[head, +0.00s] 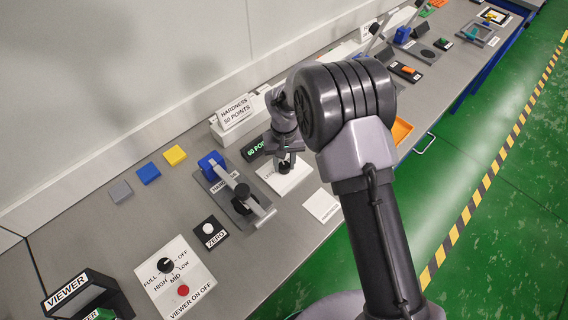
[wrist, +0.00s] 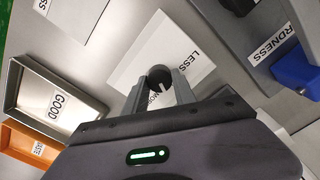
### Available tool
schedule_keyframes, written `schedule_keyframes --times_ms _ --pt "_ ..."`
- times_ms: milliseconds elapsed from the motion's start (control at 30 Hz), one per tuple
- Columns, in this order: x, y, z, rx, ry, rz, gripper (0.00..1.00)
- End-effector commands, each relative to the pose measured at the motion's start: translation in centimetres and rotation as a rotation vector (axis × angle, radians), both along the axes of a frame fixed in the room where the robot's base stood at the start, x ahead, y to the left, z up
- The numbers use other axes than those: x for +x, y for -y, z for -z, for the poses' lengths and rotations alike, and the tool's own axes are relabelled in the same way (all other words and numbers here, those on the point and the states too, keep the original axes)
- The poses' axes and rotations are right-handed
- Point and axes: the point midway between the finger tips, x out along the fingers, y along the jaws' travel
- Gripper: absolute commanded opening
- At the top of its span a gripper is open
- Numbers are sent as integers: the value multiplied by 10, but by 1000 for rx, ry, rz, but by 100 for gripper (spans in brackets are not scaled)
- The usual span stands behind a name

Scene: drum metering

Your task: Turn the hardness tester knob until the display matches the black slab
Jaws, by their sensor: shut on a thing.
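The knob (wrist: 159,77) is a small dark round knob on a white plate (wrist: 133,62) marked LESS and MORE. In the wrist view my gripper (wrist: 158,90) is shut on it, with one finger on each side. In the head view my gripper (head: 285,163) is low over the white plate (head: 300,180), and the knob is hidden under it. A black display (head: 254,149) with green text appears to read "60 PO"; my arm covers the rest. A sign with a white face (head: 236,112) behind it reads HARDNESS 50 POINTS. I cannot make out a separate black slab.
A grey HARDNESS fixture (head: 226,183) with a blue block and lever stands left of my gripper. A ZERO button panel (head: 209,233) and a VIEWER switch panel (head: 176,278) are nearer. GOOD (wrist: 58,103) and orange (wrist: 30,143) trays lie at the wrist view's left.

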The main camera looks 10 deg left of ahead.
Motion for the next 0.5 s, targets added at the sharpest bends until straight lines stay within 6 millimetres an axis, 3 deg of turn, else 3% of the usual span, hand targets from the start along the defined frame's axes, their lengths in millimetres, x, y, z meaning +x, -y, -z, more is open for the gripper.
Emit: schedule_keyframes --times_ms 500 --pt "0 0 -1 0 1 111 0"
